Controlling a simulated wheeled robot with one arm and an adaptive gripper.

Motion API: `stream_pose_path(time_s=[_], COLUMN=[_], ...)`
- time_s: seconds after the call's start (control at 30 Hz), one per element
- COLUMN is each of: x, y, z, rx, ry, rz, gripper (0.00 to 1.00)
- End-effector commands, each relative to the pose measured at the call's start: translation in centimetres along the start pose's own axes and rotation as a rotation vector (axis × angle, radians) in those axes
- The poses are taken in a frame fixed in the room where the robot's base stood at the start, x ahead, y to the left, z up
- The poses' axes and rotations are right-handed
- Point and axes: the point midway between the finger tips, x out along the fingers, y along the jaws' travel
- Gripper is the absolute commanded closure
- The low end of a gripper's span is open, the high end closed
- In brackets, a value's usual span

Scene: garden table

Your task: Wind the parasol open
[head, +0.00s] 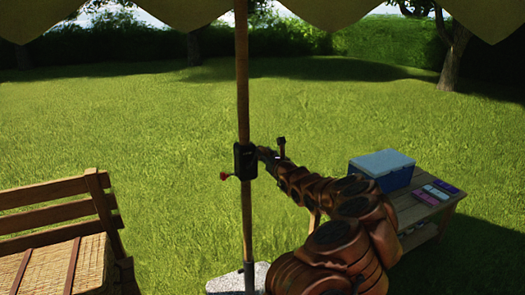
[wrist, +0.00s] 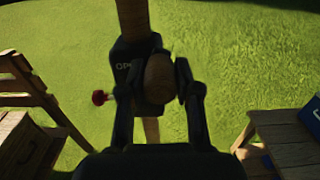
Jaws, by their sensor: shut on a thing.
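The parasol's wooden pole (head: 243,80) stands upright left of centre, with the scalloped edge of its canopy (head: 330,12) across the top of the head view. A black crank housing (head: 245,162) sits on the pole, with a red knob (head: 224,176) at its left. The wrist view shows the housing (wrist: 124,66) with partly hidden lettering starting "OP", and the red knob (wrist: 100,97). My gripper (wrist: 160,92) is shut on a rounded brown crank handle (wrist: 158,76) in front of the housing. The fingers hide part of the housing.
A wooden bench (head: 55,215) with a wicker hamper (head: 60,265) is at the left. A low wooden table (head: 415,212) at the right bears a blue cool box (head: 382,168) and several small coloured packs (head: 432,192). A stone base (head: 236,280) holds the pole. Open lawn lies behind.

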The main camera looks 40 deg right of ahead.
Motion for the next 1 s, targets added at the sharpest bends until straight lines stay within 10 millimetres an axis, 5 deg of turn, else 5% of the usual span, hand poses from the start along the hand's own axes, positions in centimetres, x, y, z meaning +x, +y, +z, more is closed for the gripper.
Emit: stream_pose_path(time_s=[0.77, 1.0], x=[-0.1, -0.1], y=[-4.3, -5.2], z=[-4.0, -6.9], rx=[0.001, 0.001], ry=[0.001, 0.006], rz=[-0.003, -0.006], gripper=[1.0, 1.0])
